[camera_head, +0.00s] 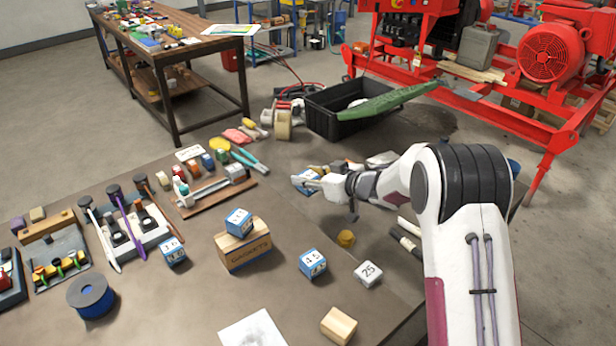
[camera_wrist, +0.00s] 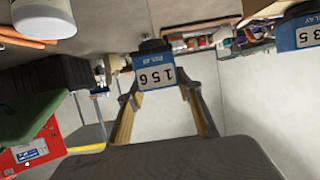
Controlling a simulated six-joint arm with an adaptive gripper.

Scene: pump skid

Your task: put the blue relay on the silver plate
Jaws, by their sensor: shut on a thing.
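My gripper (camera_head: 314,184) is shut on a blue relay (camera_head: 304,182) with a white label, over the far right part of the table. In the wrist view the held relay (camera_wrist: 155,72) sits between my fingertips (camera_wrist: 160,95), with its label, 156, upside down. Other blue relays stand on the table: one on a brown gaskets box (camera_head: 239,222), one to its left (camera_head: 173,250) and one to its right (camera_head: 312,263). A grey plate-like piece (camera_head: 42,249) lies at the left under small coloured parts. I cannot tell if it is the silver plate.
A white block marked 25 (camera_head: 368,273), a wooden block (camera_head: 339,325) and a blue spool (camera_head: 91,296) stand at the front. A tool board (camera_head: 215,195) and bottles lie left of my gripper.

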